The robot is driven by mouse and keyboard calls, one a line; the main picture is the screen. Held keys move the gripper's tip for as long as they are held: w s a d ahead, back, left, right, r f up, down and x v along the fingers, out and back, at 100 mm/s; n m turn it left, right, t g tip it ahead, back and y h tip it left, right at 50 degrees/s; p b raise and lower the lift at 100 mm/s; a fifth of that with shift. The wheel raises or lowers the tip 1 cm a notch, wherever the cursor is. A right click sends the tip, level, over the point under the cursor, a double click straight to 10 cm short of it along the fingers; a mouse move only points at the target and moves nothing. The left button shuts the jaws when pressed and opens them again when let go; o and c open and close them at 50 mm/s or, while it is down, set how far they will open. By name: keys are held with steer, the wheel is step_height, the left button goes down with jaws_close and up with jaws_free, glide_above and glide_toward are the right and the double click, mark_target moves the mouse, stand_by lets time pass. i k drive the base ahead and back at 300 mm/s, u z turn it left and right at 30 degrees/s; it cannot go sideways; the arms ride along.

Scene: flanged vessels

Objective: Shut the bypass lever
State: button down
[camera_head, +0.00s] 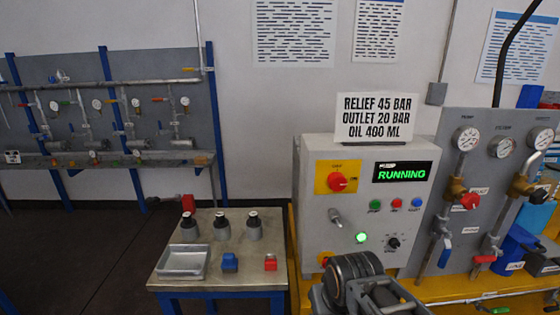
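The grey pump panel (420,235) at the right carries pipework with several levers. A blue-handled lever (445,256) hangs down on the left pipe, and a red-handled lever (485,259) lies roughly level on the right pipe. A red knob (470,201) and a black knob (539,196) sit higher up. The labels are too small to read, so I cannot tell which one is the bypass lever. The dark end of my arm (362,280) shows at the bottom, in front of the control box and apart from the levers. Its fingertips cannot be made out.
A control box (312,215) with a green RUNNING display stands left of the panel. A small bench (205,270) holds a metal tray, several dark-topped vessels, and blue and red blocks. A yellow skid (470,288) runs below the panel. Open floor lies at the left.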

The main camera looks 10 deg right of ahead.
mark_target(446, 254)
steer(key=z, duration=2.1)
steer(key=i, duration=0.35)
steer(key=u, duration=1)
